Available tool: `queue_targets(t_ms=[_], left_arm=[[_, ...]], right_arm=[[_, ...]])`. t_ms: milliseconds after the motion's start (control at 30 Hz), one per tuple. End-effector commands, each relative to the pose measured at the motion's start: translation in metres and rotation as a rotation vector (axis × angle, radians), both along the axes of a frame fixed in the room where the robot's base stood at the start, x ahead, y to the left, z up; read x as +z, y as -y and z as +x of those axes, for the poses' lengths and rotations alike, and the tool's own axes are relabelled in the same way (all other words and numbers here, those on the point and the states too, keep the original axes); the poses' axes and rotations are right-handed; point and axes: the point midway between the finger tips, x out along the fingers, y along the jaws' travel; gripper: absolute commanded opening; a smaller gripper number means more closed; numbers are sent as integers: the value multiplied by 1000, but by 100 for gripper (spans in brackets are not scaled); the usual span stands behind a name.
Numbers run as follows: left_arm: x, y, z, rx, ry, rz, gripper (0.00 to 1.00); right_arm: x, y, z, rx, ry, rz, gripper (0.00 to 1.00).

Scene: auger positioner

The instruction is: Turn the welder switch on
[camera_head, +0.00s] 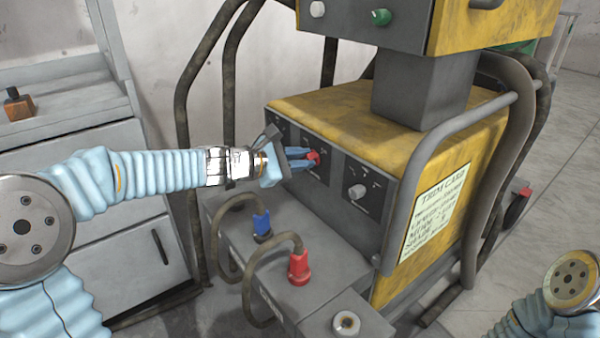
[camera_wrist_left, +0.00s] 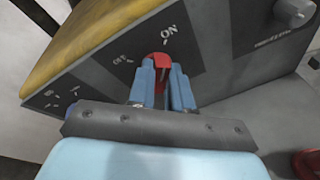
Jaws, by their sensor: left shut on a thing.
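The welder (camera_head: 345,105) is a yellow and dark grey machine with a sloping front panel. Its red switch (camera_head: 313,157) sits on the middle plate of that panel. In the left wrist view the red switch (camera_wrist_left: 158,61) shows between ON and OFF labels, with ON above to the right and OFF to the left. My left gripper (camera_head: 308,158) reaches in from the left, its blue fingers shut on the red switch. In the left wrist view the fingers (camera_wrist_left: 163,80) stand on either side of the knob and hide part of it. My right gripper is not in view.
A grey-white knob (camera_head: 357,191) is right of the switch. Blue (camera_head: 262,224) and red (camera_head: 299,267) cable plugs stand on the grey ledge below. A grey cabinet (camera_head: 110,200) stands at left.

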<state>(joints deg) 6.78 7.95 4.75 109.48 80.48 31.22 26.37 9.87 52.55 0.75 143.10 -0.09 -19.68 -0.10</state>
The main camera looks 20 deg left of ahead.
Motion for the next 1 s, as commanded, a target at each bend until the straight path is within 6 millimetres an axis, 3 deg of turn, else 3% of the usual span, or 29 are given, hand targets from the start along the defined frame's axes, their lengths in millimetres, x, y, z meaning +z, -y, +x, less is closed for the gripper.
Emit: queue_targets(t_ms=[33,300,867,900,1000], left_arm=[[-6,0,0,1,13,20,0],[-4,1,-1,1,72,97,0],[-2,1,-1,0,87,117,0],[-2,1,-1,0,87,117,25],[-2,1,-1,0,87,116,40]], right_arm=[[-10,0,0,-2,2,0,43],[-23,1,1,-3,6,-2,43],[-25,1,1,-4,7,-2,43],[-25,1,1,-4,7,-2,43],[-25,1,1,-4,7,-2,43]])
